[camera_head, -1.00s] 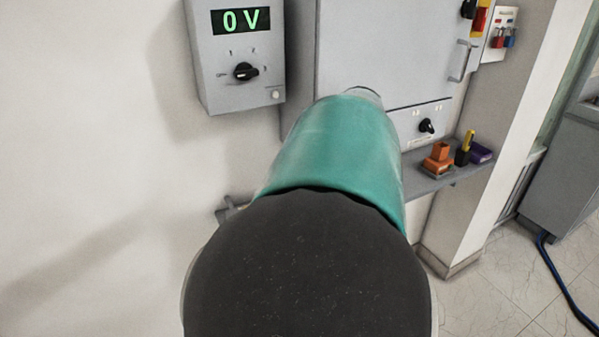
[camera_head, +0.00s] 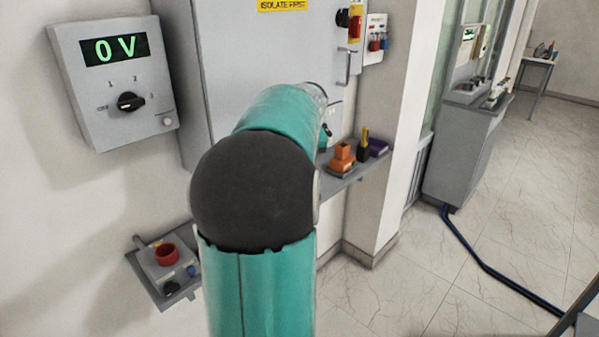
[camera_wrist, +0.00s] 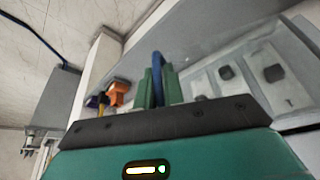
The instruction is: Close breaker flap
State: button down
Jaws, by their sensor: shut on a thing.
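The grey cabinet (camera_head: 255,60) stands on the wall in the head view. My arm hides much of its lower front, and my gripper is hidden there. In the wrist view, the two green fingers of my gripper (camera_wrist: 159,86) are shut on a narrow dark blue piece (camera_wrist: 158,64). I cannot tell whether this piece belongs to the breaker flap. A pale panel with several dark switches (camera_wrist: 272,73) lies to the right of the fingers. The flap itself is not clearly distinguishable, nor is how far open it stands.
A voltage box (camera_head: 115,85) reading 0 V hangs left of the cabinet. A red-button control box (camera_head: 166,254) is below it. A shelf (camera_head: 345,180) with orange, yellow-black and purple items juts out at right. Open tiled floor (camera_head: 400,290) lies right, crossed by a blue cable (camera_head: 490,268).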

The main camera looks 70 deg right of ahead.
jog(key=shift+w+d+r+n+t+y, duration=0.1)
jog(key=shift+w+d+n+t+y, duration=0.2)
jog(key=shift+w+d+n, duration=0.8)
jog(key=shift+w+d+r+n+t+y, duration=0.15)
jog(key=shift+w+d+n+t, duration=0.25)
jog(key=shift+w+d+n, duration=0.55)
jog(key=shift+s+d, duration=0.15)
jog(key=shift+d, duration=0.15)
jog(key=c, duration=1.8)
grip_release()
jog(key=shift+d+f, duration=0.1)
jog(key=v, duration=1.3)
jog(key=shift+r, duration=0.35)
